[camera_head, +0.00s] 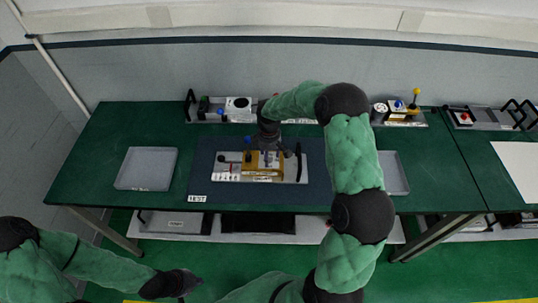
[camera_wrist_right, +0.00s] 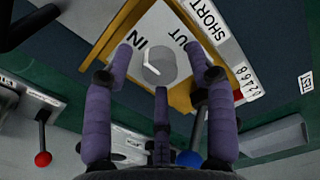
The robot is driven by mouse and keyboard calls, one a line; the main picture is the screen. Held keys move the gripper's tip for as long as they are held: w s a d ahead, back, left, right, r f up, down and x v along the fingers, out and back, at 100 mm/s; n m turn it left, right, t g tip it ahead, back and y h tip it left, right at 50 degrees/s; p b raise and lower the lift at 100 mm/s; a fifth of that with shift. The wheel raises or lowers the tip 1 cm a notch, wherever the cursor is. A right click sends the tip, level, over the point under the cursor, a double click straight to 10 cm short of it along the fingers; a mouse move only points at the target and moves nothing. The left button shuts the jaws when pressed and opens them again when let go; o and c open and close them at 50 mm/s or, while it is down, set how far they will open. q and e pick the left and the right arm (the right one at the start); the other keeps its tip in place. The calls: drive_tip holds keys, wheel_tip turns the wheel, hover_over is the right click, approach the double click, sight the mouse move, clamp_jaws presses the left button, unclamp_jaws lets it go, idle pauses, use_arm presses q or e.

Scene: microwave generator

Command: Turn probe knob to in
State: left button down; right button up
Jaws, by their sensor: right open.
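The probe knob (camera_wrist_right: 159,67) is a small light-grey cylinder on a white plate, with the labels IN and OUT beside it in the right wrist view. Which label it points to I cannot tell. It sits on a yellow-brown unit (camera_head: 262,174) on the test mat; in the head view my right gripper hides it. My right gripper (camera_head: 268,143) is above the unit. In the wrist view its three purple-grey fingers (camera_wrist_right: 160,80) are spread open around the knob, with visible gaps. My left gripper (camera_head: 174,284) is low at the front left, away from the table; its fingers are unclear.
The dark blue test mat (camera_head: 202,182) lies mid-table. A clear tray (camera_head: 147,168) is to its left, and another tray (camera_head: 397,174) is partly behind my right arm. Equipment with coloured levers lines the table's back edge. A red-tipped lever (camera_wrist_right: 43,150) is near the gripper.

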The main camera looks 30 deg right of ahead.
wheel_tip(320, 180, up, 12)
idle(0.5)
idle(0.5)
